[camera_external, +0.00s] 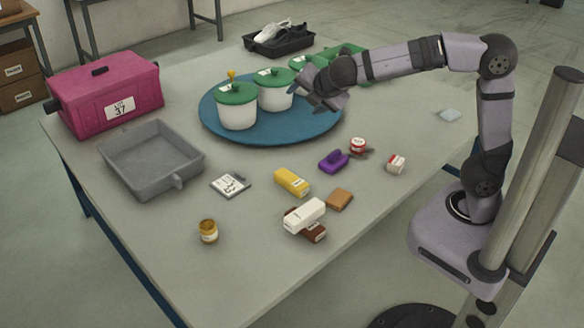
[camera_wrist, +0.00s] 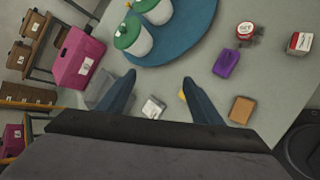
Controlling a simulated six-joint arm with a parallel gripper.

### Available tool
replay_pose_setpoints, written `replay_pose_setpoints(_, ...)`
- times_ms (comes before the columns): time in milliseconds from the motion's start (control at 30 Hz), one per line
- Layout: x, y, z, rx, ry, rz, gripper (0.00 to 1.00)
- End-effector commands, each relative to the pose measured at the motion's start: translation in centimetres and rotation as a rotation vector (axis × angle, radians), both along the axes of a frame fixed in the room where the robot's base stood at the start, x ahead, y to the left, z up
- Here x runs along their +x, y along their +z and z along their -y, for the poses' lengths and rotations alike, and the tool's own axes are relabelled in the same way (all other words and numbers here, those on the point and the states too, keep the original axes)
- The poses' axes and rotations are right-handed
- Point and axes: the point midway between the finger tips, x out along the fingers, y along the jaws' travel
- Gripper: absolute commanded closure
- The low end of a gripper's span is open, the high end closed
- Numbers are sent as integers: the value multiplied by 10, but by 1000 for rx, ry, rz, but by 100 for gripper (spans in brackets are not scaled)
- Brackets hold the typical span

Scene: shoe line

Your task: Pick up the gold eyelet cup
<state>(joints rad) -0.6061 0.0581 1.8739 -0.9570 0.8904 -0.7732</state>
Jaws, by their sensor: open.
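A small gold cup-shaped jar (camera_external: 208,232) with a pale label stands upright near the table's front left in the external view. I cannot make it out in the wrist view. A smaller gold piece (camera_external: 231,75) shows at the lid of a white pot. My gripper (camera_external: 322,101) is raised over the right part of the blue round tray (camera_external: 290,136), far from the gold jar. In the wrist view my gripper's (camera_wrist: 158,77) two fingers are spread apart with nothing between them.
White pots with green lids (camera_external: 238,110) stand on the tray. A grey bin (camera_external: 150,165), a pink case (camera_external: 110,95), a label card (camera_external: 230,184), a yellow block (camera_external: 291,181), a white block (camera_external: 304,214) and a purple piece (camera_external: 333,161) are on the table. The table around the gold jar is clear.

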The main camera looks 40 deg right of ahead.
Motion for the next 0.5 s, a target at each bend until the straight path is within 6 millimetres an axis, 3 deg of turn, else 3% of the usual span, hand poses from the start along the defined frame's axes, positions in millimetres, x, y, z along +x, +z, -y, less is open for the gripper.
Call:
replay_pose_setpoints(33, 10, -15, -28, -74, 107, 39, 40)
replay_pose_setpoints(233, 29, -1, -133, -389, 464, 224, 40)
replay_pose_setpoints(333, 27, 9, -176, -517, 581, 309, 40)
replay_pose_setpoints(500, 16, 22, -227, -670, 700, 418, 40)
